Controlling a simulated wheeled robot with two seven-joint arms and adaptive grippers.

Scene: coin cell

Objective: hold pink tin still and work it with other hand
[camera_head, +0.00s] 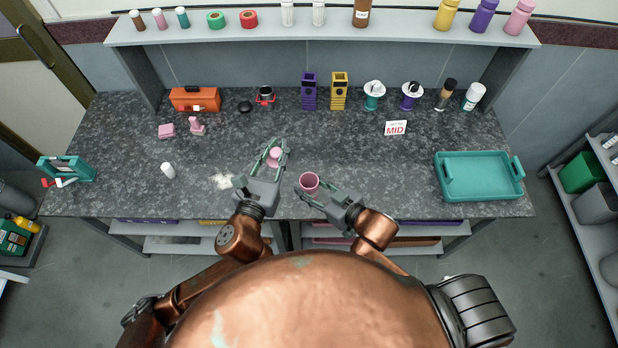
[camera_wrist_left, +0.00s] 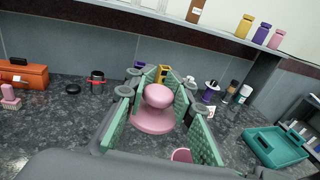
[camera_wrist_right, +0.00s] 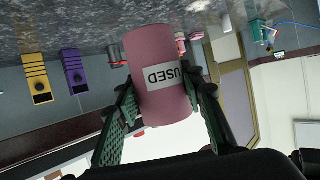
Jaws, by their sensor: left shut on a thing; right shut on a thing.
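The pink tin (camera_head: 309,182) stands open at the top near the front middle of the counter. My right gripper (camera_head: 312,192) is shut on its sides. In the right wrist view the tin (camera_wrist_right: 158,95) sits between the fingers (camera_wrist_right: 160,110) and shows a white label reading "USED". A pink lid with a round knob (camera_head: 274,157) is in my left gripper (camera_head: 275,150), up and to the left of the tin, apart from it. In the left wrist view the fingers (camera_wrist_left: 157,100) are shut on the lid's knob (camera_wrist_left: 157,96); part of the tin's rim (camera_wrist_left: 181,155) shows below.
A teal tray (camera_head: 480,190) lies at the right. An orange toolbox (camera_head: 195,99), pink pieces (camera_head: 167,131) and a white bottle (camera_head: 168,171) are at left.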

